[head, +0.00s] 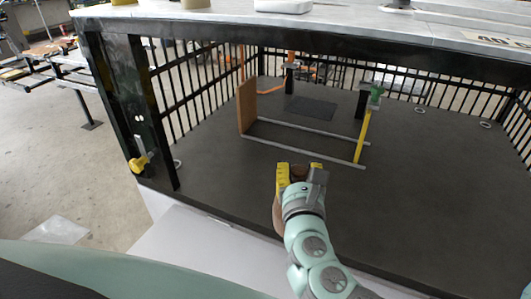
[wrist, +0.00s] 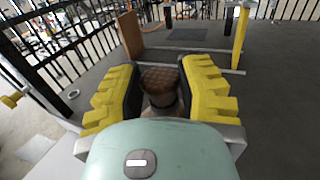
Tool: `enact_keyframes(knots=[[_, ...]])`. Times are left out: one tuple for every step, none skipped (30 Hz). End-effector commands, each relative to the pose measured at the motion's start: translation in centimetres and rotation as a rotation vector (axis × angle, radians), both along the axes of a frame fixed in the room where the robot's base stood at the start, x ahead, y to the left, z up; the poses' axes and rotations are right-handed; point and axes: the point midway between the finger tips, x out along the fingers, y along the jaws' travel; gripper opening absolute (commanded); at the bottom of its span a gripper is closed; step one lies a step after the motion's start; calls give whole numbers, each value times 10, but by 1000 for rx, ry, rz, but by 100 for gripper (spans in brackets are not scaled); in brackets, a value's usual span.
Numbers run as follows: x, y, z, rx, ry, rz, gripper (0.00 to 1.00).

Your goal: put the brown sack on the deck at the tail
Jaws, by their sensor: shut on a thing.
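The brown sack (head: 298,173) is between the yellow pads of my gripper (head: 300,166). In the wrist view the sack (wrist: 160,82) has a dark brown, patterned top and a narrower part below, with a pad of my gripper (wrist: 162,85) on each side. My gripper is shut on it. The lower part of the sack is mostly hidden by my gripper. The dark grey deck (head: 420,225) lies beyond and around it, and my gripper is over the deck's near edge. I cannot tell the sack's height above the deck.
On the deck stand a brown upright panel (head: 246,105), a yellow post (head: 362,133) and grey rails (head: 305,145) between them. A dark flat plate (head: 312,107) lies farther back. Black bars enclose the sides. A grey top (head: 350,22) spans above. The deck's right front is clear.

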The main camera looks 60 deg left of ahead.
Motion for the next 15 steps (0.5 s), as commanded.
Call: enact_keyframes(knots=[[11, 3, 4, 6, -1, -13, 0], [15, 7, 4, 6, -2, -11, 0], [23, 11, 3, 5, -4, -14, 0], [29, 15, 2, 5, -4, -15, 0], [33, 18, 2, 6, -2, -12, 0], [40, 23, 1, 7, -2, -12, 0], [45, 26, -1, 5, -3, -11, 0], [50, 29, -1, 5, -2, -11, 0], [58, 34, -1, 6, -1, -13, 0], [61, 38, -2, 7, -2, -9, 0], [66, 41, -4, 5, -3, -8, 0], [74, 44, -5, 3, -2, -12, 0], [79, 48, -5, 5, -1, -10, 0], [83, 51, -5, 7, -2, -7, 0], [89, 55, -7, 6, -2, -9, 0]])
